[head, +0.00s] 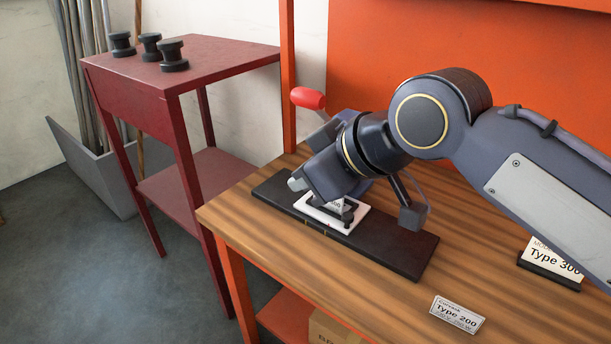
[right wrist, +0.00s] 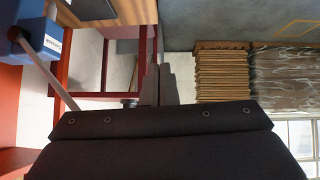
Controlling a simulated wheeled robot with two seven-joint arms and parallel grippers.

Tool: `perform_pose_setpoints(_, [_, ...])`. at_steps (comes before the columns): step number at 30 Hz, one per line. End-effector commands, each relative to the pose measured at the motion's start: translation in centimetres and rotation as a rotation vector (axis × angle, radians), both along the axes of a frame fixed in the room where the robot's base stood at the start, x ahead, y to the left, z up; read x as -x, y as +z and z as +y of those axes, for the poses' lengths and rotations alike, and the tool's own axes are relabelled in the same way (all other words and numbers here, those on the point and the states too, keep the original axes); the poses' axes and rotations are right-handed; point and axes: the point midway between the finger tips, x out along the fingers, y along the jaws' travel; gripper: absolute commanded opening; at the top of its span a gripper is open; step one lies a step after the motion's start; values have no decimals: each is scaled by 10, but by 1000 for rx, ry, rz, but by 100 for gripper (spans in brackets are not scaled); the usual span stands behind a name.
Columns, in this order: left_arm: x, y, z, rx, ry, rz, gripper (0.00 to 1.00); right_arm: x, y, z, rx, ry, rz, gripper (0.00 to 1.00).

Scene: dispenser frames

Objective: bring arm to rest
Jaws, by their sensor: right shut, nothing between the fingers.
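My right arm reaches in from the right of the head view, over the wooden bench (head: 480,235). A device with a red knob (head: 308,98) on a lever stands behind my wrist, mostly hidden. My left gripper is not in view.
A dark red side table (head: 225,55) bears three black spools (head: 150,46). A grey bin (head: 90,165) with long rods stands behind it. A "Type 200" card (head: 458,315) and a "Type 300" card (head: 552,258) are on the bench. An orange panel (head: 370,50) rises behind.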

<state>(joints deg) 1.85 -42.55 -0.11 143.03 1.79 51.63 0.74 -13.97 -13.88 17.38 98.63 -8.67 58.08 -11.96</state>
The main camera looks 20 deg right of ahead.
Motion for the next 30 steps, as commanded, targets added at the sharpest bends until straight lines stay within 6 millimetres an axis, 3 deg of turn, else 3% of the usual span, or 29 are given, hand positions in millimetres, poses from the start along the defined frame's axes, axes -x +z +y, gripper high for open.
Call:
perform_pose_setpoints(7, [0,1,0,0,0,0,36,0,-1,-1,-1,-4,3,0])
perform_pose_setpoints(10, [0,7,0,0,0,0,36,6,-11,-15,-10,-52,35,0])
perform_pose_setpoints(14, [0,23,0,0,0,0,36,34,-53,-57,-64,-215,155,0])
perform_pose_setpoints(18, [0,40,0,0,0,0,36,80,-112,-92,-176,-426,308,0])
perform_pose_setpoints(24, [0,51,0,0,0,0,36,129,-168,-101,-313,-610,448,0])
perform_pose_setpoints(30, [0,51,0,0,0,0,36,138,-180,-100,-340,-641,475,0])
